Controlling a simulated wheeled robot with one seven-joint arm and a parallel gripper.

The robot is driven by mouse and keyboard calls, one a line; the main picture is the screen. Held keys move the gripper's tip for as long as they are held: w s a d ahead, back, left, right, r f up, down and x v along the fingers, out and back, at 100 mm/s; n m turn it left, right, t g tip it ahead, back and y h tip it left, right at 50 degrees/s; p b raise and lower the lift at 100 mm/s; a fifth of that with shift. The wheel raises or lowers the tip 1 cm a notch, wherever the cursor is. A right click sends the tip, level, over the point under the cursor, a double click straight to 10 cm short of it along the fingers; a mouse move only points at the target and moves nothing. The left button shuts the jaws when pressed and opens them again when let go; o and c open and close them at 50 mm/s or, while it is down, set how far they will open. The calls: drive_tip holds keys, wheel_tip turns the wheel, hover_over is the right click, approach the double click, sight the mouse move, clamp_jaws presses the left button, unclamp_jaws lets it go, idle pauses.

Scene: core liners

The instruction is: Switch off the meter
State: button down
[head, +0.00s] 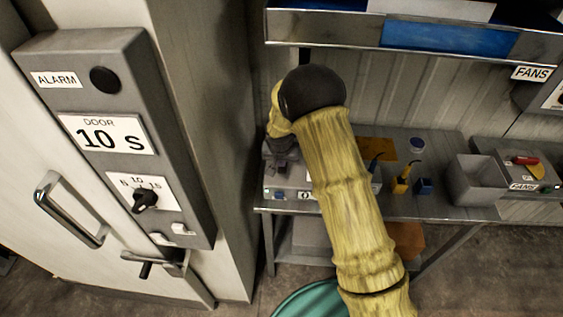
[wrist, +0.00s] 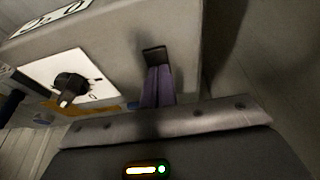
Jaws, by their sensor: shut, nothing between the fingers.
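A grey box that looks like the meter (head: 283,185) stands on the bench, mostly hidden behind my arm in the head view. In the wrist view a grey box (wrist: 215,35) fills the upper middle, with a black knob (wrist: 70,86) on a white plate marked 0. The knob's light pointer faces down in the picture; I cannot tell its setting for sure. My gripper (wrist: 154,60) is shut and empty, its fingertips against or just in front of the box, right of the knob. In the head view my gripper (head: 281,152) is partly hidden above the box.
A door control panel (head: 185,205) and door handle (head: 60,210) are at left. A shelf (head: 350,38) hangs above.

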sight(281, 169)
drive_tip(key=v, duration=0.1)
drive_tip(key=p+v, duration=0.1)
drive_tip(key=v, duration=0.1)
drive_tip(key=shift+w+r, duration=0.1)
drive_tip(key=shift+w, duration=0.2)
drive_tip(key=b+v, duration=0.2)
drive_tip(key=v, duration=0.8)
drive_tip(key=shift+s, duration=0.4)
drive_tip(key=shift+w+b, duration=0.1)
drive_tip(key=shift+b, duration=0.5)
drive_tip(key=shift+w+d+r+t+b, duration=0.15)
drive_tip(key=shift+w+b, duration=0.15)
drive_tip(key=shift+b, duration=1.4)
drive_tip(key=shift+w+d+r+t+b, duration=0.15)
drive_tip(key=shift+w+b, duration=0.15)
drive_tip(key=shift+b, duration=1.35)
drive_tip(key=shift+f, duration=0.2)
